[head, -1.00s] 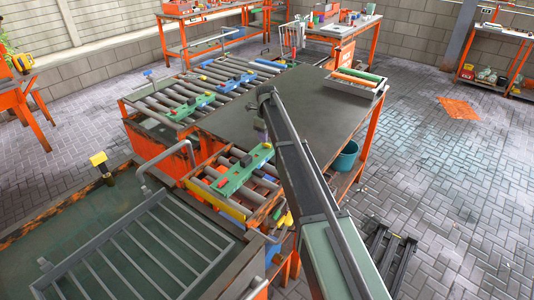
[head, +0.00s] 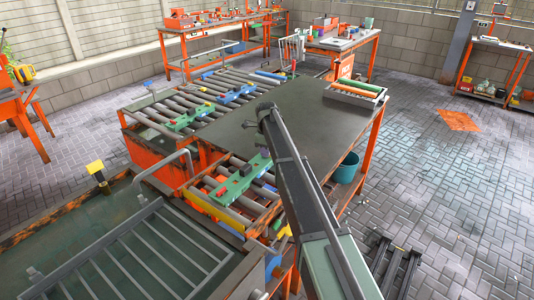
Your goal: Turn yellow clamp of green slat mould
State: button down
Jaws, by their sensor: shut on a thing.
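The green slat mould (head: 241,180) lies slantwise across the grey rollers of the near roller bed, with a dark block on its middle. My gripper (head: 264,150) is small and dark below the end of my arm, at the far right end of the mould. It is shut on the mould's yellow clamp there. The clamp is mostly hidden by the jaws and the arm, so its angle cannot be told.
A dark table (head: 300,115) stands beyond my arm, with a tray of coloured slats (head: 355,94) at its far right. A longer roller bed (head: 200,100) carries more green and blue moulds. A metal rack (head: 140,260) is at near left.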

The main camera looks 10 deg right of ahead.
jog(key=n, duration=0.7)
jog(key=shift+n, duration=0.3)
jog(key=n, duration=0.4)
jog(key=shift+n, duration=0.4)
jog(key=n, duration=0.3)
jog(key=shift+n, duration=0.3)
jog(key=c, duration=1.1)
grip_release()
jog(key=shift+o, duration=0.2)
